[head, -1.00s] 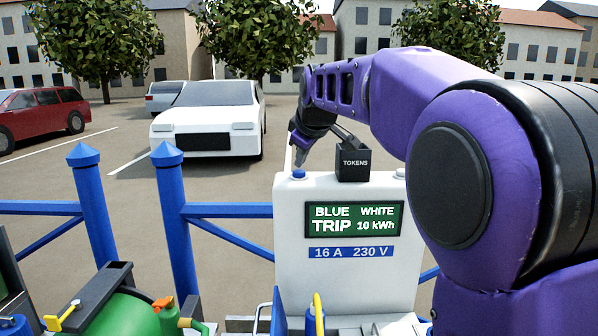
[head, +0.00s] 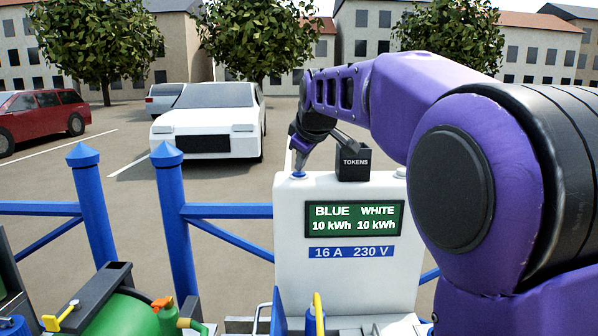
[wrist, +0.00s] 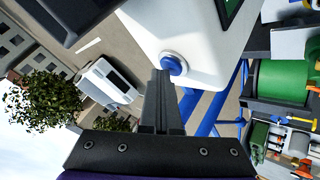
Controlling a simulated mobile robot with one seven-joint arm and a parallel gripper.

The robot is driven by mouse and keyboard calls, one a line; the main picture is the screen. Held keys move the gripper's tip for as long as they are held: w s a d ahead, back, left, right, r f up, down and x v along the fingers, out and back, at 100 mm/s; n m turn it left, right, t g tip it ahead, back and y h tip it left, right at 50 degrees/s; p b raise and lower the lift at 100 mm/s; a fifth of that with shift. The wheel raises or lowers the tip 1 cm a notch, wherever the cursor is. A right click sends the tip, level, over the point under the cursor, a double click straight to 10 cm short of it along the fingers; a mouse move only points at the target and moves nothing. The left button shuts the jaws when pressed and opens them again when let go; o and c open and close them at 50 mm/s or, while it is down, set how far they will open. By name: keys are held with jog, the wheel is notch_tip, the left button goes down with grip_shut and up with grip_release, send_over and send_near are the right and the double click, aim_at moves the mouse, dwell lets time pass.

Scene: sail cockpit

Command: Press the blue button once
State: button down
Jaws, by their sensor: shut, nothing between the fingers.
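The blue button (head: 298,175) sits on the top left of a white power pedestal (head: 290,235). In the wrist view the blue button (wrist: 172,65) shows right at the tips of my gripper (wrist: 163,75). My gripper (head: 299,168) is shut and empty, pointing down onto the button, and appears to touch it. The pedestal's screen (head: 354,219) reads "BLUE 10 kWh" and "WHITE 10 kWh". A white button (head: 400,172) is partly hidden by my arm at the pedestal's top right.
A black box marked TOKENS (head: 353,164) stands on the pedestal just right of my gripper. A blue railing (head: 177,240) runs to the left. A green tank (head: 110,310) and several fittings lie at the lower left.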

aim_at(302, 174)
jog(key=shift+r, duration=0.1)
jog(key=shift+r+p, duration=0.8)
jog(key=shift+p, duration=0.05)
notch_tip(302, 174, up, 5)
jog(key=p, duration=0.4)
jog(key=shift+p, duration=0.3)
jog(key=shift+d, duration=0.1)
